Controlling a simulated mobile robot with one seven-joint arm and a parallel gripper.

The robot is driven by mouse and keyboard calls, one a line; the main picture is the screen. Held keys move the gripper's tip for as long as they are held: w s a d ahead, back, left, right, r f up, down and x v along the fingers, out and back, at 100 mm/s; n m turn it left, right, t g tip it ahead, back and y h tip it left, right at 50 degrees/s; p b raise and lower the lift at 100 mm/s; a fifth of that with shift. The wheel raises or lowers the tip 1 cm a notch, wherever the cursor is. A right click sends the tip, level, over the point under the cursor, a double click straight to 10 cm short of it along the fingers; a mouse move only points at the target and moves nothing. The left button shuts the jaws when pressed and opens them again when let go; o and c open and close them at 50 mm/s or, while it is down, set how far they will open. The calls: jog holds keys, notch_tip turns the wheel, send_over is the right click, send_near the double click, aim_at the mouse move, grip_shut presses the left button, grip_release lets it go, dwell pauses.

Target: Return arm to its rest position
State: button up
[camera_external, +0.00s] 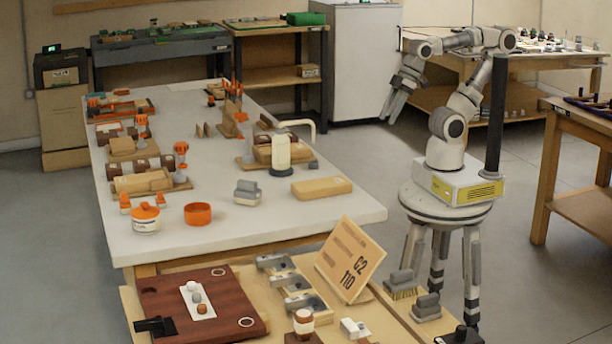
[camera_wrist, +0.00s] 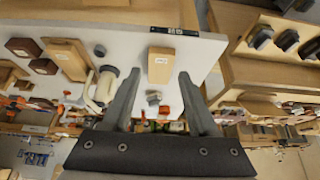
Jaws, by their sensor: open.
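My gripper (camera_external: 391,104) hangs in the air to the right of the white table (camera_external: 350,212), pointing down, with the arm folded above my base. It is apart from everything around it. In the wrist view my gripper (camera_wrist: 158,88) shows two dark fingers spread wide with nothing held between them. Past the fingers, a light wooden block (camera_wrist: 160,66) lies on the white table (camera_wrist: 130,42).
The white table holds the wooden block (camera_external: 322,188), a cream-handled tool (camera_external: 281,152), an orange ring (camera_external: 198,213) and an orange-lidded pot (camera_external: 145,218). A sign (camera_external: 350,260) stands on the front bench. A workbench (camera_external: 585,125) is at right. Floor near the gripper is free.

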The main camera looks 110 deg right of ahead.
notch_tip(320, 180, up, 16)
jog(key=p, duration=1.5)
